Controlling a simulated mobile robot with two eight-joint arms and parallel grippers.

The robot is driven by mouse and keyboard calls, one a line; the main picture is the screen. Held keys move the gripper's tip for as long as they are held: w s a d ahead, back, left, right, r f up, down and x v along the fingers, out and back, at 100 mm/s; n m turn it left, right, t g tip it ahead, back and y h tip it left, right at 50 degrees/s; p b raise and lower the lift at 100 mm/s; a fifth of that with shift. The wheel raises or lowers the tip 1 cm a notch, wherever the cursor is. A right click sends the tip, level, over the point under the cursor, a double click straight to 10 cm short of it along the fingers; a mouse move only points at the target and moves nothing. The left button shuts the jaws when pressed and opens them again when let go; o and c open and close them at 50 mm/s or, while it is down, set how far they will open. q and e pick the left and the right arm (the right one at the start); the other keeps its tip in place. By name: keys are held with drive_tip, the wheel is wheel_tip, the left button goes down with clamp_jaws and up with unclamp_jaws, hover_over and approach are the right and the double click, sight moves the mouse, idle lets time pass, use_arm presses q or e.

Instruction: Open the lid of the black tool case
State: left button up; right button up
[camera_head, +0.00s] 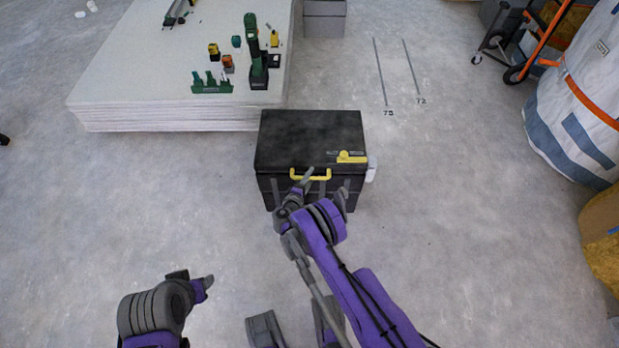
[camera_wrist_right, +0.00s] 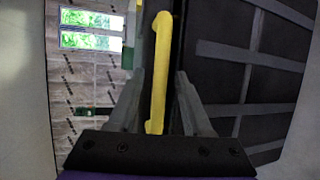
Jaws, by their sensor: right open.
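The black tool case (camera_head: 308,138) stands on the concrete floor in the middle of the head view, with its lid down. Its yellow handle (camera_head: 297,176) is on the front side, just below the lid's edge. My right gripper (camera_head: 325,184) is at the front of the case, by the handle. In the right wrist view the yellow handle (camera_wrist_right: 160,60) stands between the two open fingers of that gripper (camera_wrist_right: 160,82), with gaps visible on both sides. My left gripper (camera_head: 206,284) is low at the left, away from the case; its jaws are not clear.
A stack of white panels (camera_head: 150,85) with green and orange tools on top stands behind the case to the left. Grey boxes (camera_head: 324,18) stand behind. A white bag (camera_head: 580,100) and an orange hand truck (camera_head: 540,40) are at the right. Floor beside the case is clear.

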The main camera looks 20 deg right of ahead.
clamp_jaws()
idle(1.5)
